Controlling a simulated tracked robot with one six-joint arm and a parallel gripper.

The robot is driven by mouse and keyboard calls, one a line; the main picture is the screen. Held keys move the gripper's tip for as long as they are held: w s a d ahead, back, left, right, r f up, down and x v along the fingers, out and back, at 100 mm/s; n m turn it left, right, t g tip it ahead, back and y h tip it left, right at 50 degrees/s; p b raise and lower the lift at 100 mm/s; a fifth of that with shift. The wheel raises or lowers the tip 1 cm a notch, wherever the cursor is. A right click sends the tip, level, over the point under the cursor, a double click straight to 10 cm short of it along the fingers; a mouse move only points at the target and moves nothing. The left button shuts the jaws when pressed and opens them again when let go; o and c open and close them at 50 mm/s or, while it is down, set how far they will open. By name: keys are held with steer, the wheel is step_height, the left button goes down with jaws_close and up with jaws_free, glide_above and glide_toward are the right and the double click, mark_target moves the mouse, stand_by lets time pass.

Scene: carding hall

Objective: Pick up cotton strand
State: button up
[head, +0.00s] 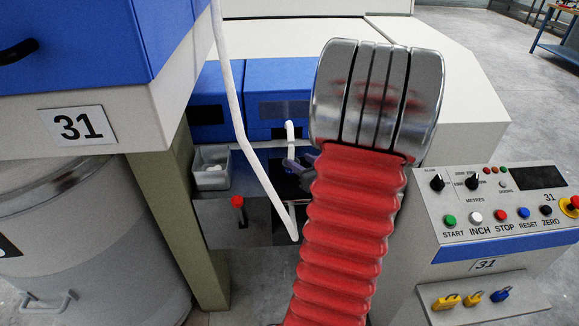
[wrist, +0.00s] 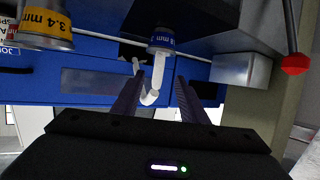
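The white cotton strand (wrist: 157,80) shows in the wrist view below a small blue-and-white fitting (wrist: 163,40). Its lower end curls to the left. My gripper (wrist: 157,92) is open, with one dark finger on each side of the strand's curled part. I see no finger closed on it, and cannot tell whether either touches it. My red arm hides much of that area.
A long white strand (head: 235,100) runs down past the blue cover. A small grey tray (head: 211,178) and a red-knobbed lever (head: 237,201) are nearby. A 3.4 mm fitting (wrist: 47,22) is at the upper left. A control console (head: 495,215) stands right of my arm.

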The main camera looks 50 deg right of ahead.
mark_target(293, 156)
steer(key=shift+x, duration=1.7)
steer(key=shift+x, duration=2.6)
steer(key=shift+s+d+f, duration=0.1)
steer(key=shift+s+f, duration=0.05)
steer(key=shift+s, duration=0.05)
jaws_close()
